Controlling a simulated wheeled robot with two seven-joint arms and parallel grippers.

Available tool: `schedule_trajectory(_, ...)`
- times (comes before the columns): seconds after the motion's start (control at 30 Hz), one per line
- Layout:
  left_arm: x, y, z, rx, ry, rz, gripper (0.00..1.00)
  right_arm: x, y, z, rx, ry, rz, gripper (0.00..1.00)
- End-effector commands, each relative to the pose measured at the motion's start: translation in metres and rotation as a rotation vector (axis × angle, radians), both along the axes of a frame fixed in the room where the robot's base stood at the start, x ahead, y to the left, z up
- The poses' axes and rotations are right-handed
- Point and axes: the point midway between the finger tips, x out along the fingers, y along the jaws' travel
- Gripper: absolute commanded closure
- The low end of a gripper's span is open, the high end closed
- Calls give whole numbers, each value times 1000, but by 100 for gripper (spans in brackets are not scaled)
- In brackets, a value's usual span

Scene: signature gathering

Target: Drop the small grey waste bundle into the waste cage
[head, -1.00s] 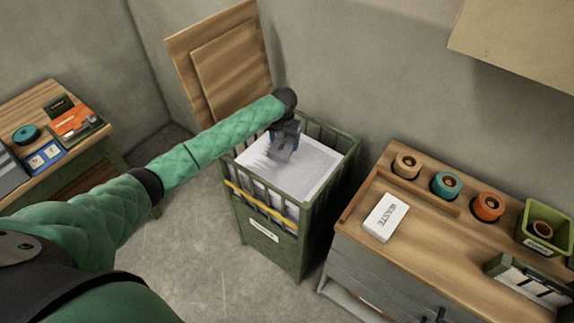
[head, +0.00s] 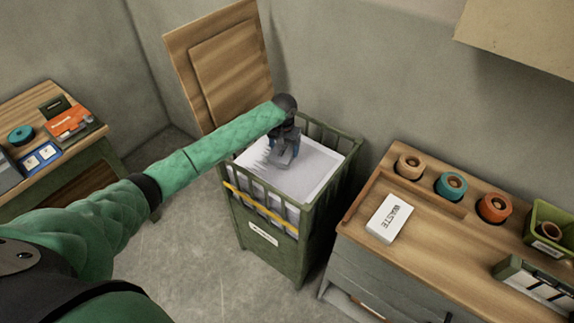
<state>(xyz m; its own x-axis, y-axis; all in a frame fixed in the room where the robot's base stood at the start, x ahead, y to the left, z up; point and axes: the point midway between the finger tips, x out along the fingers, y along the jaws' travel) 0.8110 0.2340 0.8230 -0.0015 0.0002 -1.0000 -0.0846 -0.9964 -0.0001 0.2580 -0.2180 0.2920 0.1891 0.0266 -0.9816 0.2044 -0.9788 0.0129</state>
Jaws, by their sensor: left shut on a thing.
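My left arm reaches across to the green slatted waste cage (head: 275,255). My left gripper (head: 282,160) points down inside the cage's rim, above the white papers. It is shut on the small grey waste bundle, which is mostly hidden by the dark fingers and hard to tell from them. Whether the bundle touches the papers cannot be told. The cage holds a broad stack of white papers (head: 310,168), and a yellow band runs across its front. My right gripper is not in view.
A wooden lid-like panel (head: 185,50) stands behind the cage. At right, a wooden-topped cabinet (head: 440,240) bears a white WASTE block (head: 390,218), several coloured rolls and a green bin (head: 540,218). A desk with small items stands at left.

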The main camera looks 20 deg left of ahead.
Motion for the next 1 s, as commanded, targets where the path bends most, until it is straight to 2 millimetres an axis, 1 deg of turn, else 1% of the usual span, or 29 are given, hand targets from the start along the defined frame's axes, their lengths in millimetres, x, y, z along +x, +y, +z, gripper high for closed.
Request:
schedule_trajectory(0.07, 0, 0, 0, 0, 0, 0, 54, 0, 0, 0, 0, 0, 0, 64)
schedule_trajectory(0.1, 0, 0, 0, 0, 0, 0, 24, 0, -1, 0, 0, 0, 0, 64)
schedule_trajectory(0.17, 0, 0, 0, 0, 0, 0, 12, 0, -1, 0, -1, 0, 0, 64)
schedule_trajectory(0.2, 0, 0, 0, 0, 0, 0, 4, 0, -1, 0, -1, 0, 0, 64)
schedule_trajectory(0.23, 0, 0, 0, 0, 0, 0, 2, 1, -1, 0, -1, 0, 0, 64)
schedule_trajectory(0.5, 0, 0, 0, 0, 0, 0, 2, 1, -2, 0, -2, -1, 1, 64)
schedule_trajectory(0.63, 0, 0, 7, -1, -2, 0, 2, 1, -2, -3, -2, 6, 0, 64)
schedule_trajectory(0.67, 1, 0, 10, -1, -2, -1, 2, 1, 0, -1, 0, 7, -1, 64)
schedule_trajectory(0.73, 1, 0, 18, 0, -1, 0, 2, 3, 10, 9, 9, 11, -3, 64)
schedule_trajectory(1.0, 1, 0, 58, 0, -2, -1, 2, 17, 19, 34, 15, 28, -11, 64)
